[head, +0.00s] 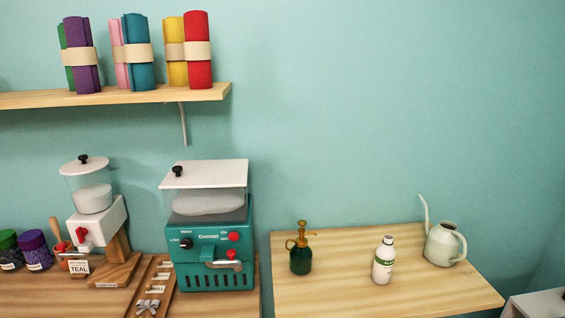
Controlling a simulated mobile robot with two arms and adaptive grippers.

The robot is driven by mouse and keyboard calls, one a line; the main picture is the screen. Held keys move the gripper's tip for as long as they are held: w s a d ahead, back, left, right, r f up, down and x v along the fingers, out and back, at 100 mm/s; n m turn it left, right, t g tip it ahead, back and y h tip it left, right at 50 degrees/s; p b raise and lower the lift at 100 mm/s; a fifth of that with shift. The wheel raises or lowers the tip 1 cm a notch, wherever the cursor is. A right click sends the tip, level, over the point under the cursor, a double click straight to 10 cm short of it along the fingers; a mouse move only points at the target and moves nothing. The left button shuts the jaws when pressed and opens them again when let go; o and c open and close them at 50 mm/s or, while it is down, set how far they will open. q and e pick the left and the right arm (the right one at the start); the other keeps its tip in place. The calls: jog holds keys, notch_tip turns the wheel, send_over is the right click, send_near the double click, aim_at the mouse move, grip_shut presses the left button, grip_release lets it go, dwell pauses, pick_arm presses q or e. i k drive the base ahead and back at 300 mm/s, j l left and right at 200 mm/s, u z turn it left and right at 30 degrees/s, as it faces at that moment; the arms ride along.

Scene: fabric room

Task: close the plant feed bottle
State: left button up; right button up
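The plant feed bottle (383,262) is in the head view, a small white bottle with a green band and dark print on its label. It stands upright on the right-hand wooden table (335,297), between a dark green spray bottle and a pale watering can. Its top is white and narrow. At this size I cannot tell whether a cap sits on it, and I see no separate cap on the table. Neither of my grippers is in view.
The spray bottle (300,259) and watering can (442,246) flank the bottle with gaps. The table front is clear. A teal machine (209,247) and a white dispenser (94,222) stand on the left counter. A shelf (150,97) holds fabric rolls. A white surface (540,304) shows bottom right.

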aim_at(384, 258)
jog(key=l+u, duration=0.1)
jog(key=l, duration=1.75)
jog(key=l+u, duration=0.2)
jog(key=u, duration=0.15)
jog(key=i+l+u, duration=0.1)
jog(key=u, duration=0.25)
jog(key=l+u, duration=0.35)
